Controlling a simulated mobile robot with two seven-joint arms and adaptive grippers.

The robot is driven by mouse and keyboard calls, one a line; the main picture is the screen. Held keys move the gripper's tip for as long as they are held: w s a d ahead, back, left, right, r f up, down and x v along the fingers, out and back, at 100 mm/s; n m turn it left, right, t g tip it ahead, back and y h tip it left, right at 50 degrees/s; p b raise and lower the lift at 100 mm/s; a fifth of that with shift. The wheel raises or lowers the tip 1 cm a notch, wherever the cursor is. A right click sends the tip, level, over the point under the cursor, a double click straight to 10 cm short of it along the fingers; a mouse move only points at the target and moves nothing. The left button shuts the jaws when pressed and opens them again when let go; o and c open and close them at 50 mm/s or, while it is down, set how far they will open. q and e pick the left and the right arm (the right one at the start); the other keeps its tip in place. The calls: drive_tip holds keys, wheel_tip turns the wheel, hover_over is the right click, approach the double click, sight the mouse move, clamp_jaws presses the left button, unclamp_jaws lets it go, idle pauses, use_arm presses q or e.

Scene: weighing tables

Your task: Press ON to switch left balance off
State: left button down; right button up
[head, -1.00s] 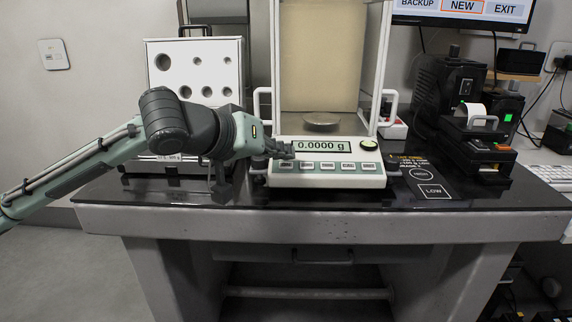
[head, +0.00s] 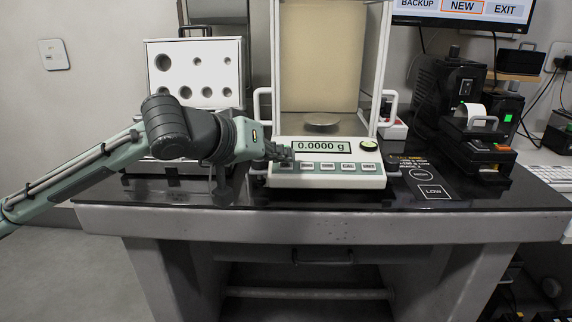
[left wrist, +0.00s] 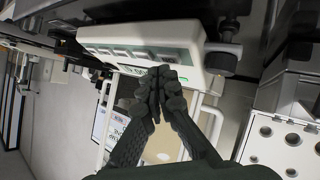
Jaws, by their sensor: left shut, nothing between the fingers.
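The balance (head: 326,178) stands on the black-topped table with its glass chamber above. Its display (head: 322,147) is lit and reads 0.0000 g. A row of buttons (head: 327,166) runs along its front panel. My left gripper (head: 284,155) is shut and empty, its fingertips at the leftmost button, which they partly cover. In the left wrist view the shut fingertips (left wrist: 161,72) lie over the edge of the balance's front panel (left wrist: 140,42). I cannot tell whether they touch the button. My right gripper is not in view.
A white weight box (head: 200,62) with round holes stands open behind my left arm. A black printer (head: 478,135) stands at the right. A monitor (head: 462,10) hangs above it. The table (head: 330,205) is clear along its front edge.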

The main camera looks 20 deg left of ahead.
use_arm(q)
drive_tip(key=shift+w+f, duration=0.15)
drive_tip(key=shift+f, duration=0.3)
idle(0.9)
drive_tip(key=shift+s+r+p, duration=0.3)
drive_tip(key=shift+r+p, duration=0.45)
drive_tip(key=shift+p, duration=0.15)
drive_tip(key=r+p, duration=0.1)
drive_tip(key=s+r+p, duration=0.1)
drive_tip(key=r+p, duration=0.2)
drive_tip(key=p, duration=0.1)
drive_tip(key=shift+s+d+r, duration=0.3)
drive_tip(key=shift+s, duration=0.05)
idle(0.3)
